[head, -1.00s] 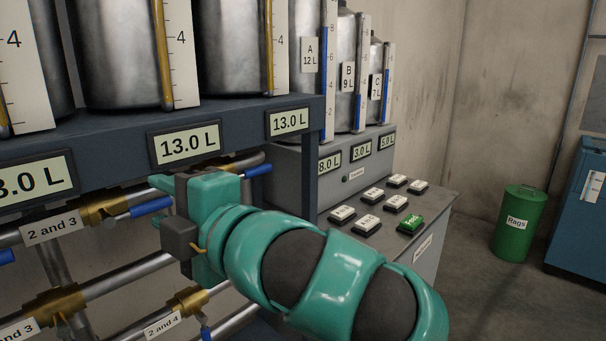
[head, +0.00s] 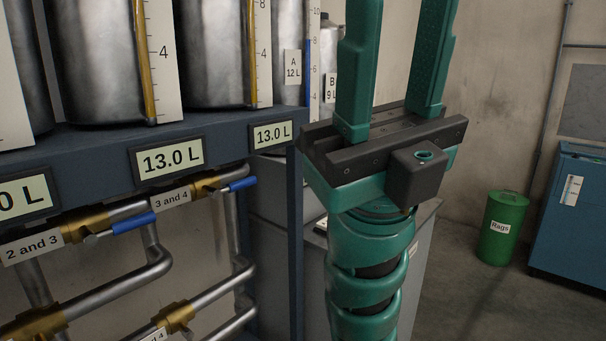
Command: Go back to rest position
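My gripper (head: 398,55) stands upright in the right middle of the head view, its two green fingers pointing up and spread wide apart. Nothing shows between the fingers, and their tips run out of the top of the picture. My arm rises below it and hides most of the grey button console (head: 422,240) and part of the tanks behind. The gripper is apart from the pipes and valves to its left.
Steel tanks (head: 215,50) stand on a blue frame (head: 95,140) with 13.0 L displays (head: 168,158). Below are pipes and blue valve handles (head: 133,222). A green rags bin (head: 502,228) and a blue cabinet (head: 575,210) stand right. Open floor (head: 465,290) lies before the bin.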

